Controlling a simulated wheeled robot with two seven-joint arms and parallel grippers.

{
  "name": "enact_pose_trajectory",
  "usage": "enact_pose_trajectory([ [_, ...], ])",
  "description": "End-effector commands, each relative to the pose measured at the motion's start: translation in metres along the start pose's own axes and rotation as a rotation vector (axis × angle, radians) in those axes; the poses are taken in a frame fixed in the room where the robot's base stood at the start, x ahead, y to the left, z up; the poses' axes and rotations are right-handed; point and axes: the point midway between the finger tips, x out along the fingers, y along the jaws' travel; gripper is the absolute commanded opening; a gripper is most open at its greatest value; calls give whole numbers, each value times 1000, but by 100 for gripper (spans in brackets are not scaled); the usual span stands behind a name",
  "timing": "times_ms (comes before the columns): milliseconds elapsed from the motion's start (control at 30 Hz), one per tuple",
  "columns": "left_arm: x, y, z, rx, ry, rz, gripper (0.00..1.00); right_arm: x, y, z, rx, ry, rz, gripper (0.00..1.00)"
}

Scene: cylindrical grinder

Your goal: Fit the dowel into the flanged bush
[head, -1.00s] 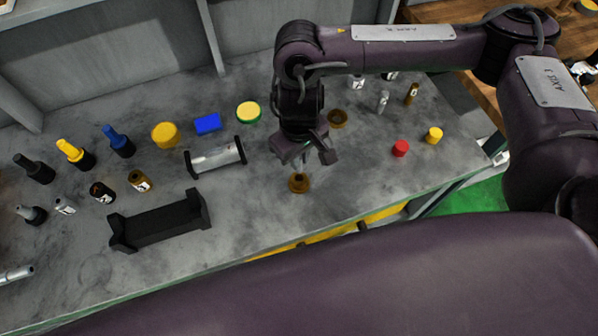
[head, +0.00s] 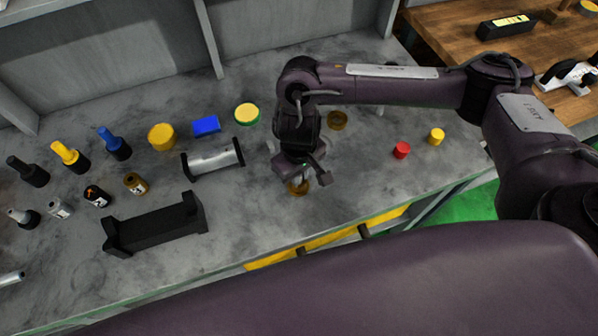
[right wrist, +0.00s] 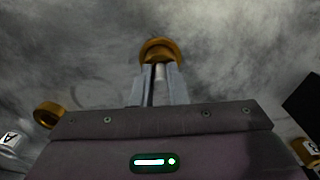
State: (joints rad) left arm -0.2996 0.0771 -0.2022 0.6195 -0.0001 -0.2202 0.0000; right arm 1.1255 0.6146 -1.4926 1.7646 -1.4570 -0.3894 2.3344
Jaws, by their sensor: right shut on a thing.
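My right gripper (head: 300,180) is low over the bench, directly above the brass flanged bush (head: 298,189), and hides part of it in the head view. In the right wrist view the fingers (right wrist: 160,88) are shut on a pale grey dowel (right wrist: 160,73). The dowel points at the brass bush (right wrist: 160,48), and its far end overlaps the bush's near side. I cannot tell whether its tip is inside the bore or only over it. The dowel is hidden in the head view. My left gripper is not in view.
A second brass ring (head: 337,120) lies behind the gripper. A red cap (head: 401,150) and a yellow cap (head: 436,137) stand to the right. A silver roller on a stand (head: 213,160) and a black cradle (head: 154,229) are to the left. The bench's front edge is close by.

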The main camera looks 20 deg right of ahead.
Motion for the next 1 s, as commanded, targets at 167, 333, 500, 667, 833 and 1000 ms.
enact_pose_trajectory([
  [167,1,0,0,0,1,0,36,9,-1,1,2,-3,-1,0],
  [333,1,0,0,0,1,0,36,14,-1,3,1,-7,0,0],
  [500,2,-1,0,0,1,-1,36,15,-1,3,3,-8,-2,32],
  [667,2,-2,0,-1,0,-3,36,8,-1,3,4,-7,-3,35],
  [833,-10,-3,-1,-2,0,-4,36,-28,0,0,0,-1,1,35],
  [1000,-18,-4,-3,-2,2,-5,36,-67,0,-1,-1,3,2,35],
])
